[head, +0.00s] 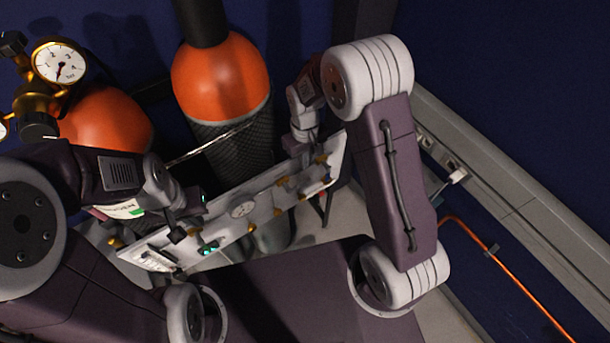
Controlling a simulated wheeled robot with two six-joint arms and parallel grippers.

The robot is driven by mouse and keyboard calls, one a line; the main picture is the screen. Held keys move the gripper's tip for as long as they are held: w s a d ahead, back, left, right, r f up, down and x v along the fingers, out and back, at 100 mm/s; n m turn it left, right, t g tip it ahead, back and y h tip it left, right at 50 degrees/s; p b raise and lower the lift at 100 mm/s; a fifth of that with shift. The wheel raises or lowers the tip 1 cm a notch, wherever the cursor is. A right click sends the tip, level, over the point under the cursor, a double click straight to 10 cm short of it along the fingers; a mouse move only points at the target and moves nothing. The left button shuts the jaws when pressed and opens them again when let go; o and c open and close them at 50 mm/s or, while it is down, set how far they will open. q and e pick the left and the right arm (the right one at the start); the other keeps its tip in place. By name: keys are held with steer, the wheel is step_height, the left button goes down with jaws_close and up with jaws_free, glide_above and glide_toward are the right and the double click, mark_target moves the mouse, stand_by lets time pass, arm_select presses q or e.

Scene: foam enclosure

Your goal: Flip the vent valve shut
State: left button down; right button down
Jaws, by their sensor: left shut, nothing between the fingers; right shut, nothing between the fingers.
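A white valve panel (262,222) lies tilted across the middle, with a small round dial (243,210), brass fittings (281,182) and dark parts on it. I cannot tell which fitting is the vent valve. My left gripper (188,228) is over the panel's left part, shut and empty. Its tips are small and dark against the panel, so contact is unclear. My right gripper (310,150) is at the panel's upper right end, shut and empty. My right wrist partly hides what lies under it.
Orange-topped gas cylinders (220,78) stand behind the panel, one with a brass regulator gauge (60,63) at upper left.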

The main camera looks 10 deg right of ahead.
mark_target(304, 181)
step_height(304, 181, down, 8)
steer(key=shift+w+a+r+p, duration=0.1)
steer(key=shift+a+p, duration=0.05)
steer(key=shift+p, duration=0.4)
steer(key=shift+f, duration=0.65)
